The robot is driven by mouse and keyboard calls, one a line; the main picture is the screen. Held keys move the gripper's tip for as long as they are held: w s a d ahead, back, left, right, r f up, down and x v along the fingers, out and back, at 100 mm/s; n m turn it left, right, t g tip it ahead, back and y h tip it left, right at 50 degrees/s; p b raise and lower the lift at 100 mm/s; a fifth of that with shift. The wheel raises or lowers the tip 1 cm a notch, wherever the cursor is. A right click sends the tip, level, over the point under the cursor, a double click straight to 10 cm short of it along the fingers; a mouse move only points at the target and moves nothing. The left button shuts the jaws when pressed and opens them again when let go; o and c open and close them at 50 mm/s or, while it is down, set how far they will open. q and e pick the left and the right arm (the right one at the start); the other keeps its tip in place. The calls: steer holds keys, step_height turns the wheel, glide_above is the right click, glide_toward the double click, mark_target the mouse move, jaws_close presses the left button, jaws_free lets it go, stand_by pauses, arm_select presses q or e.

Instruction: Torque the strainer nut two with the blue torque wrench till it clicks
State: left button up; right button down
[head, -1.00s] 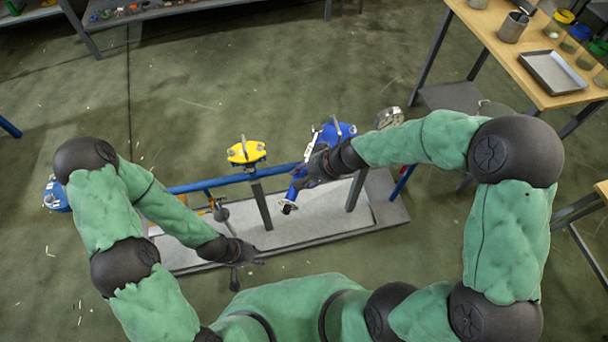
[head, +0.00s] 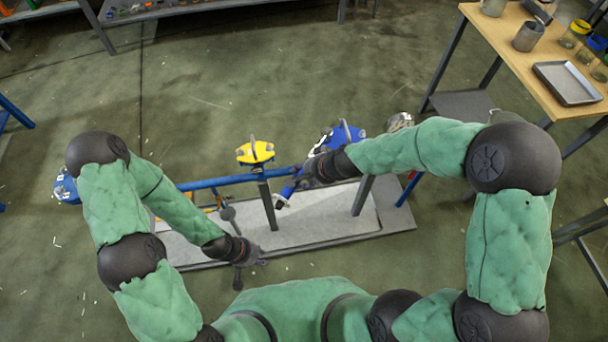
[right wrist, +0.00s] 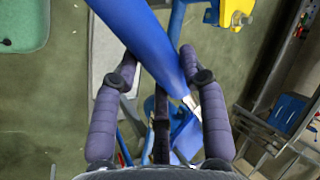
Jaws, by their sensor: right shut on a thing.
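The blue torque wrench (head: 287,191) is in my right gripper (head: 306,174). I cannot tell which nut is number two. My left gripper (head: 250,270) is empty near the base's front edge, its fingers apart.
A blue pipe (head: 215,183) on grey posts runs over a pale base plate (head: 318,213). Another blue part (head: 65,187) is at the far left. A wooden table (head: 520,62) with a metal tray (head: 567,83) stands at the right. The floor behind the pipe is clear.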

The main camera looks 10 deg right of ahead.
steer(key=shift+w+r, duration=0.1)
steer(key=shift+w+a+m+t+h+p, duration=0.3)
steer(key=shift+w+a+m+h+p, duration=0.15)
steer(key=shift+w+a+m, duration=0.55)
steer(key=shift+s, duration=0.2)
steer(key=shift+s+d+n+y+b, duration=0.35)
steer(key=shift+s+d+n+b, duration=0.15)
steer(key=shift+d+n+b, duration=0.2)
steer(key=shift+s+d+n, duration=0.3)
steer(key=shift+s+d, duration=0.05)
steer(key=shift+s+d+n+g+y+b, duration=0.2)
steer(key=shift+s+d+n+g+b, duration=0.2)
steer(key=shift+d, duration=0.2)
steer(key=shift+s+d+n+g+y+b, duration=0.2)
steer(key=shift+s+d+n+g+b, duration=0.1)
steer(key=shift+d+n+b, duration=0.25)
